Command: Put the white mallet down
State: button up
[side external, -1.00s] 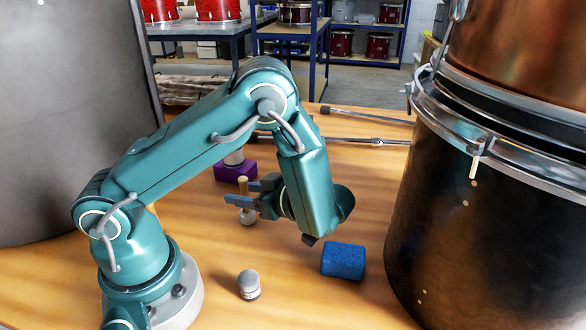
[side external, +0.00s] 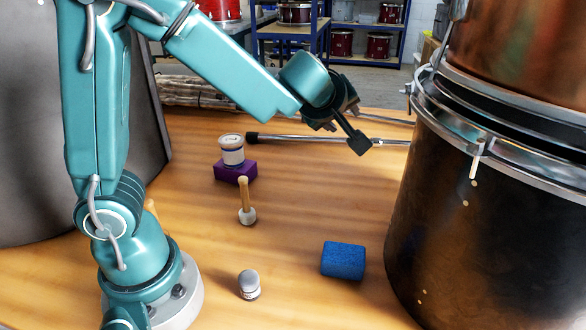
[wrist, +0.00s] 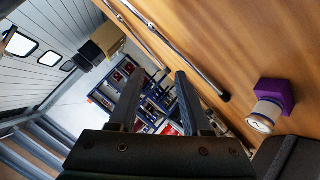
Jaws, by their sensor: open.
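The white mallet (side external: 247,215) stands on the wooden bench with its white head down and its wooden handle pointing up. Nothing holds it. My gripper (side external: 361,138) is raised well away from it, up and to the right, above the metal rods at the back. In the wrist view my gripper (wrist: 156,82) has its two dark fingers apart, with nothing between them. The mallet is not visible in the wrist view.
A purple block (side external: 236,171) with a white jar (side external: 232,149) on it stands behind the mallet. A blue block (side external: 343,260) and a small grey-capped jar (side external: 249,284) lie nearer the front. A large dark drum (side external: 480,215) fills the right side. Metal rods (side external: 310,139) lie at the back.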

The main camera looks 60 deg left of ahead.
jog(key=s+d+r+m+t+h, duration=0.1)
jog(key=s+d+r+m+h, duration=0.25)
jog(key=d+m, duration=0.2)
jog(key=s+d+r+m+t+h, duration=0.1)
jog(key=s+d+r+m+h, duration=0.15)
jog(key=d+m+h, duration=0.3)
jog(key=s+a+f+m+g+y, duration=0.1)
jog(key=s+a+f+m+g, duration=0.1)
jog(key=s, duration=0.6)
jog(key=s+a+f+m+g+y, duration=0.2)
jog(key=s+f+g, duration=0.1)
jog(key=s+f, duration=0.3)
jog(key=shift+s+a+f+m+g, duration=0.2)
jog(key=shift+s+f+m+g, duration=0.15)
jog(key=shift+s, duration=0.7)
